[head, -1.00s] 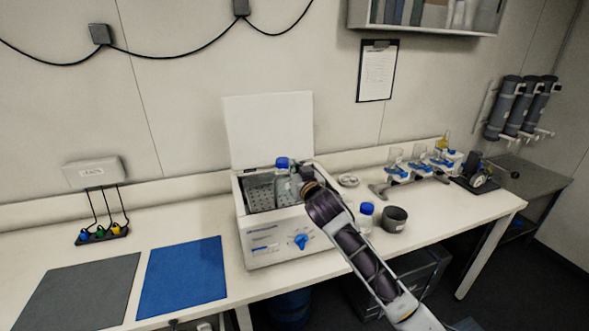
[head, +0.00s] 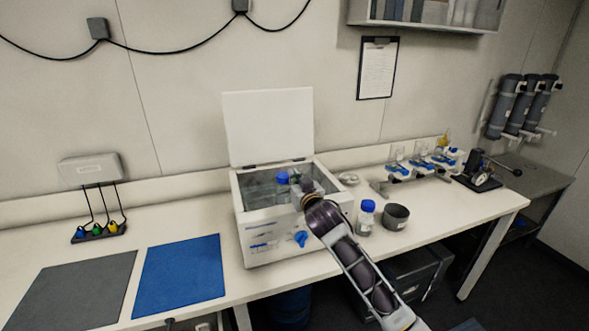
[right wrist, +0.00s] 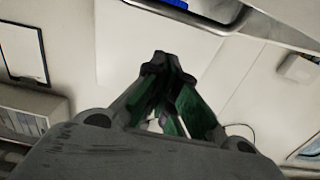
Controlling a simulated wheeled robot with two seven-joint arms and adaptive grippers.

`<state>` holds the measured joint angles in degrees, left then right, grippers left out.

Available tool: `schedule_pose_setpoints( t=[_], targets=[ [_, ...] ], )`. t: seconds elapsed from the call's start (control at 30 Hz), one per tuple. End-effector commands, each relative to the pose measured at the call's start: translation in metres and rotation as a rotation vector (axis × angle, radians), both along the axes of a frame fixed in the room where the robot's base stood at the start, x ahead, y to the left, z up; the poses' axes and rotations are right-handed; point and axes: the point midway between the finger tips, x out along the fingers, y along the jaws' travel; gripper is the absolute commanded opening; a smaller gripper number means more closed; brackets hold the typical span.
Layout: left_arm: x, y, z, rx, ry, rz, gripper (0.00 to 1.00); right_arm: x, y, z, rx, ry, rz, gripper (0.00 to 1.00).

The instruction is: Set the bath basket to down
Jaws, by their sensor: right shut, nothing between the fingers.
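The bath (head: 275,250) is a white box on the bench with its lid (head: 268,125) standing open and a blue knob (head: 301,239) on its front. Its inside is grey and dim. The basket's perforated metal cannot be made out clearly, and my right gripper covers part of the opening. My right gripper (head: 304,190) is over the bath's right part, just right of that bottle. Its fingers are together in the right wrist view (right wrist: 166,62), with nothing seen between them. My left gripper is not in view.
Another blue-capped bottle (head: 366,216) and a dark pot (head: 395,216) stand right of the bath. A blue mat (head: 183,275) and a grey mat (head: 75,295) lie to the left. A rack of glassware (head: 415,168) stands further right.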

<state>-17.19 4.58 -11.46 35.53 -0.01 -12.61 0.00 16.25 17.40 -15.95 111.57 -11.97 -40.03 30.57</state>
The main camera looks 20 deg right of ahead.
Motion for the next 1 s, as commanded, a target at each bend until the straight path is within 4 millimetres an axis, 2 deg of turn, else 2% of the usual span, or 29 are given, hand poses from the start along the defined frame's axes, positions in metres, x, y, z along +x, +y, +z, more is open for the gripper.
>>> schedule_pose_setpoints(
  t=[0.1, 0.3, 1.0],
  targets=[
    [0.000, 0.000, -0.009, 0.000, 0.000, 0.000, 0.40, 0.000, 0.000, -0.015, 0.000, 0.000, 0.000, 0.00],
    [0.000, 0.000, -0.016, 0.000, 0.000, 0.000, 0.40, 0.000, 0.000, -0.028, 0.000, -0.002, -0.001, 0.00],
    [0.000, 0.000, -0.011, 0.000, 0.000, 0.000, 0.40, 0.001, -0.001, -0.024, 0.000, -0.003, 0.000, 0.00]
  ],
)
